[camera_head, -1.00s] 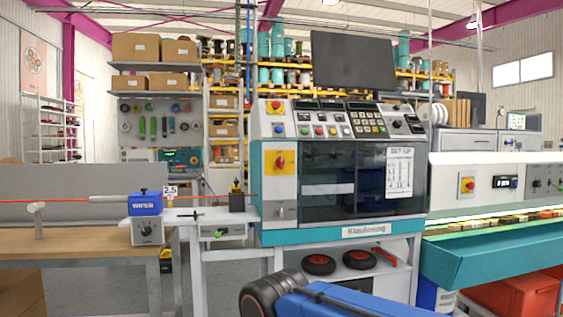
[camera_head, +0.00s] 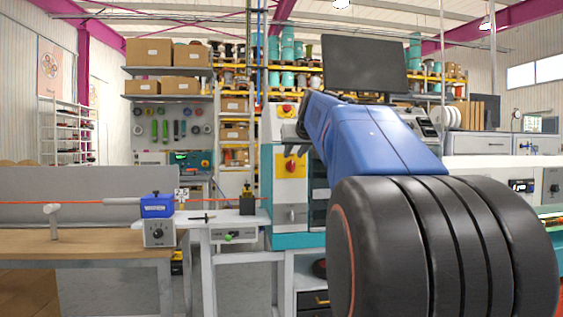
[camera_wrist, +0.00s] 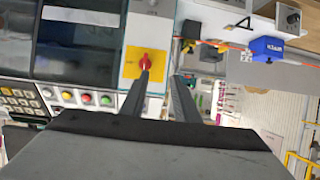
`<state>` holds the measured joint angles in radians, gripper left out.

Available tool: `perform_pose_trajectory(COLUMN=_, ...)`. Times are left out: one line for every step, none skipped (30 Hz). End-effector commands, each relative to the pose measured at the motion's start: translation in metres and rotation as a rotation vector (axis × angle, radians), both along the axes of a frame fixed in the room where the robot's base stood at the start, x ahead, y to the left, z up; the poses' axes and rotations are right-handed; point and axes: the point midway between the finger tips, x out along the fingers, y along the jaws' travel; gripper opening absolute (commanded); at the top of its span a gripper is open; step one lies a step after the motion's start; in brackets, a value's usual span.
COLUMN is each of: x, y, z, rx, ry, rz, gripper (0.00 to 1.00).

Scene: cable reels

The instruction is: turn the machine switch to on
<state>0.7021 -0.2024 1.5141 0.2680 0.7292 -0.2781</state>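The machine switch is a red knob (camera_head: 290,165) on a yellow plate on the white left panel of the teal and white machine (camera_head: 280,230). In the wrist view the red knob (camera_wrist: 145,61) on its yellow plate lies just beyond the tip of one finger. My gripper (camera_wrist: 163,76) is open and empty, its two dark fingers apart. The other finger points past the panel's edge. I cannot tell whether a fingertip touches the knob. In the head view my gripper (camera_head: 303,115) is up beside the machine's upper front, above the switch. My arm hides most of the machine's front.
A red button on yellow (camera_head: 287,110) sits above the switch. Coloured buttons (camera_wrist: 87,98) are nearby in the wrist view. A blue wiper unit (camera_head: 157,205) with an orange cable stands on the bench at left. A monitor (camera_head: 364,64) is above the machine.

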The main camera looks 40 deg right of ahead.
Motion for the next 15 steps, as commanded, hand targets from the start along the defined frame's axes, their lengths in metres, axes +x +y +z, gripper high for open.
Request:
perform_pose_trajectory(x=0.0, y=-0.016, z=0.011, rx=-0.012, ry=-0.015, rz=-0.018, gripper=0.28)
perform_pose_trajectory(x=0.0, y=-0.023, z=0.016, rx=-0.019, ry=-0.022, rz=-0.025, gripper=0.28)
perform_pose_trajectory(x=-0.001, y=-0.029, z=0.021, rx=-0.026, ry=-0.029, rz=-0.032, gripper=0.28)
perform_pose_trajectory(x=-0.001, y=-0.033, z=0.024, rx=-0.029, ry=-0.034, rz=-0.036, gripper=0.28)
perform_pose_trajectory(x=-0.001, y=-0.035, z=0.027, rx=-0.032, ry=-0.037, rz=-0.038, gripper=0.28)
perform_pose_trajectory(x=0.0, y=-0.038, z=0.028, rx=-0.034, ry=-0.039, rz=-0.041, gripper=0.28)
perform_pose_trajectory(x=0.001, y=-0.04, z=0.028, rx=-0.035, ry=-0.04, rz=-0.042, gripper=0.28)
perform_pose_trajectory(x=0.002, y=-0.041, z=0.028, rx=-0.035, ry=-0.04, rz=-0.042, gripper=0.28)
perform_pose_trajectory(x=0.004, y=-0.042, z=0.027, rx=-0.035, ry=-0.04, rz=-0.042, gripper=0.28)
perform_pose_trajectory(x=0.006, y=-0.043, z=0.026, rx=-0.035, ry=-0.04, rz=-0.042, gripper=0.28)
perform_pose_trajectory(x=0.009, y=-0.044, z=0.025, rx=-0.034, ry=-0.039, rz=-0.041, gripper=0.28)
perform_pose_trajectory(x=0.013, y=-0.047, z=0.023, rx=-0.034, ry=-0.039, rz=-0.041, gripper=0.28)
perform_pose_trajectory(x=0.016, y=-0.049, z=0.021, rx=-0.034, ry=-0.039, rz=-0.041, gripper=0.28)
perform_pose_trajectory(x=0.02, y=-0.051, z=0.019, rx=-0.034, ry=-0.039, rz=-0.041, gripper=0.28)
perform_pose_trajectory(x=0.026, y=-0.054, z=0.016, rx=-0.033, ry=-0.038, rz=-0.04, gripper=0.28)
